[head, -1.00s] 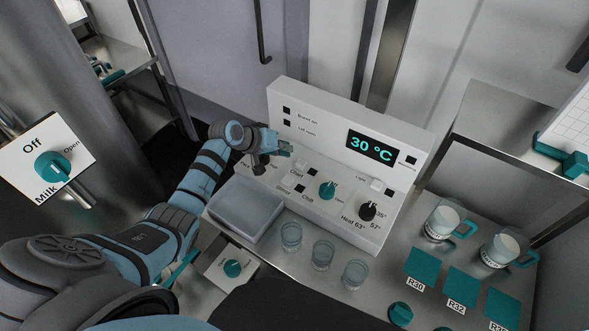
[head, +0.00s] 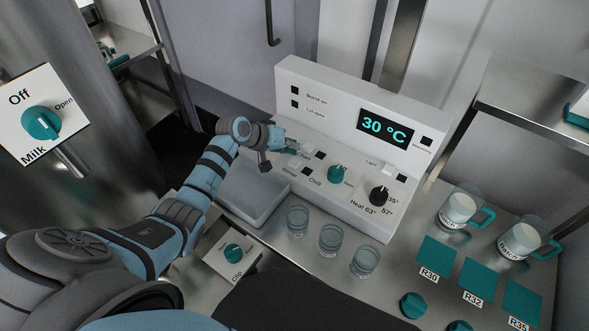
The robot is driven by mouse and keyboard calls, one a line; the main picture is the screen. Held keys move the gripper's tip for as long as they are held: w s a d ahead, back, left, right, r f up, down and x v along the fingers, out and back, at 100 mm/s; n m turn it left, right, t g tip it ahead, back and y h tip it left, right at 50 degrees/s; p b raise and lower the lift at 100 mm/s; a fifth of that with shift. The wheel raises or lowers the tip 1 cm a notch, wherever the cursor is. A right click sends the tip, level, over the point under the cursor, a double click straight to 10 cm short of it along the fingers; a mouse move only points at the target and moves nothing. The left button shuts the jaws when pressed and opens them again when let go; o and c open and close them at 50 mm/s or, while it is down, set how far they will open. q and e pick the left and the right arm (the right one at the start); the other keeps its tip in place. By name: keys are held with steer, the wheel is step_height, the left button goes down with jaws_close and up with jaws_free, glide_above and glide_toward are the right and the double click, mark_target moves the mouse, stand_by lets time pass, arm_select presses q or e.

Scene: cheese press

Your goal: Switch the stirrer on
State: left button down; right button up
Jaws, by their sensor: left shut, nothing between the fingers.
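The white control panel (head: 352,92) stands at the back of the steel counter. Its display (head: 385,128) reads 30 °C. Small white buttons sit on its sloped front; one is labelled Stirrer (head: 293,168), and another by my gripper is labelled Start. My left gripper (head: 297,148) is shut and empty, its fingertips at the panel's left part, close above the Start button. I cannot tell whether it touches. The gripper and wrist hide the panel's left end. The indicator beside the stirrer button (head: 307,171) looks dark. My right gripper is out of view.
A teal knob (head: 337,173) and a black heat knob (head: 380,195) are on the panel. A clear tray (head: 250,205) and three glasses (head: 331,238) stand in front. Jugs (head: 459,208) and teal squares (head: 437,255) are at right. The milk valve panel (head: 40,115) is at left.

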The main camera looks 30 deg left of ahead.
mark_target(292, 160)
arm_select(q)
steer(key=shift+w+f+b, duration=0.1)
steer(key=shift+f+b, duration=0.2)
steer(key=shift+f, duration=0.6)
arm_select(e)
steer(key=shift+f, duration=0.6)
arm_select(q)
steer(key=shift+r, duration=0.1)
steer(key=shift+f, duration=0.45)
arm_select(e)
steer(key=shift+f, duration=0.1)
arm_select(q)
steer(key=shift+f+b, duration=0.45)
steer(key=shift+f, duration=0.05)
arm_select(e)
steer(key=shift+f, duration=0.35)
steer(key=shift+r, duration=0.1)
arm_select(q)
steer(key=shift+r+p, duration=0.95)
steer(key=shift+p, duration=0.1)
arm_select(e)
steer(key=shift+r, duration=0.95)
